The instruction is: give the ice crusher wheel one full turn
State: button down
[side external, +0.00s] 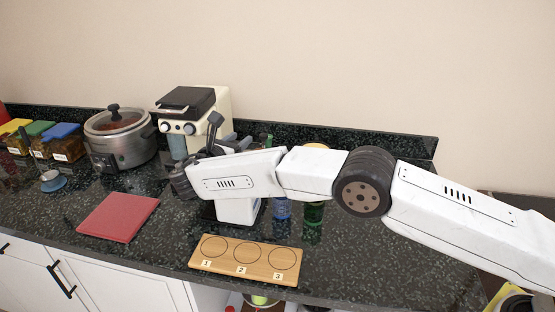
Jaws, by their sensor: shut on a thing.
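The ice crusher (238,211) shows as a white lower body on a black base, standing on the counter behind my forearm. My arm hides its upper part, and I cannot make out its wheel clearly. My gripper (228,145) is at the upper left of the crusher, dark and partly covered by my own wrist. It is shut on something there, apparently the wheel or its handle. The contact itself is hidden.
A cream coffee machine (196,103) stands close behind my gripper. A blue glass (282,211) and a green glass (313,216) stand under my arm. A numbered wooden board (245,258) lies in front, a red mat (118,217) at left, a steel cooker (120,140) behind.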

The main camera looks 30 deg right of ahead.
jog(key=shift+d+r+m+g+h, duration=0.15)
jog(key=shift+m+g+h, duration=0.15)
jog(key=shift+m+g, duration=0.3)
jog(key=shift+c, duration=1.1)
grip_release()
jog(key=shift+s+a, duration=0.15)
jog(key=shift+a, duration=0.05)
jog(key=shift+s+a, duration=0.2)
jog(key=shift+a, duration=0.25)
jog(key=v, duration=0.6)
